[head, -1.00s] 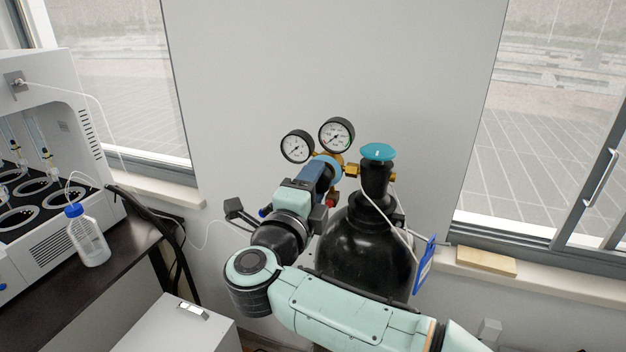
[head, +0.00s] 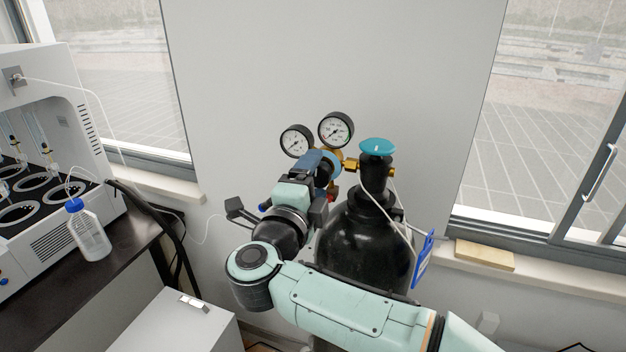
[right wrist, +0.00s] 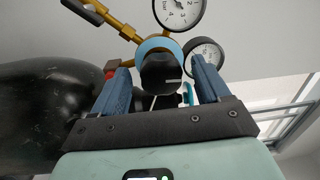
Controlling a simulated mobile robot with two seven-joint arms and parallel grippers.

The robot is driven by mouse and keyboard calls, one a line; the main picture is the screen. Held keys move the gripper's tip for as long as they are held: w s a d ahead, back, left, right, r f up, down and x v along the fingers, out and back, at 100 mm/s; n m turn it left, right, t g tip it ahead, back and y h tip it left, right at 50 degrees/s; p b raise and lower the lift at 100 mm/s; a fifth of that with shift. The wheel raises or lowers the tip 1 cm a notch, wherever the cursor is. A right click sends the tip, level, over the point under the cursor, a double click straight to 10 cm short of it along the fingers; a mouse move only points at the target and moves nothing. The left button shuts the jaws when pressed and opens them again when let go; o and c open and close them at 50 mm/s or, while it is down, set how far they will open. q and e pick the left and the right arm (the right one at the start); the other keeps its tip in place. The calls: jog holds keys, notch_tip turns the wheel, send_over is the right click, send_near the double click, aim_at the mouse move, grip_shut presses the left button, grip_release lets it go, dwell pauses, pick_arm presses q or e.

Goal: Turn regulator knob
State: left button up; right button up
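The regulator sits on top of a black gas cylinder (head: 362,243), with two round gauges (head: 335,129) and brass fittings (head: 350,164). Its black knob (right wrist: 160,73), inside a light-blue ring (right wrist: 158,46), shows in the right wrist view. In the head view my gripper hides the knob, and part of the blue ring (head: 331,163) shows. My right gripper (right wrist: 161,88) is open. Its two blue fingers stand on either side of the knob, with a visible gap at each side. It also shows in the head view (head: 317,163). My left gripper is not in view.
A teal cylinder valve handwheel (head: 377,147) stands right of the regulator. A white tube and blue tag (head: 423,260) hang by the cylinder. A dark bench (head: 100,285) with a distiller and bottle (head: 89,232) is at left. Bare wall lies behind the gauges.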

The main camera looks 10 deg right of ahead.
jog(key=shift+a, duration=0.1)
pick_arm(q)
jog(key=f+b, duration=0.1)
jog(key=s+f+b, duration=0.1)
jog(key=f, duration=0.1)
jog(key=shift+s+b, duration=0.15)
jog(key=shift+b, duration=0.25)
pick_arm(e)
jog(key=r+v, duration=0.1)
jog(key=v, duration=1.2)
jog(key=shift+s+f, duration=0.15)
jog(key=shift+f, duration=0.35)
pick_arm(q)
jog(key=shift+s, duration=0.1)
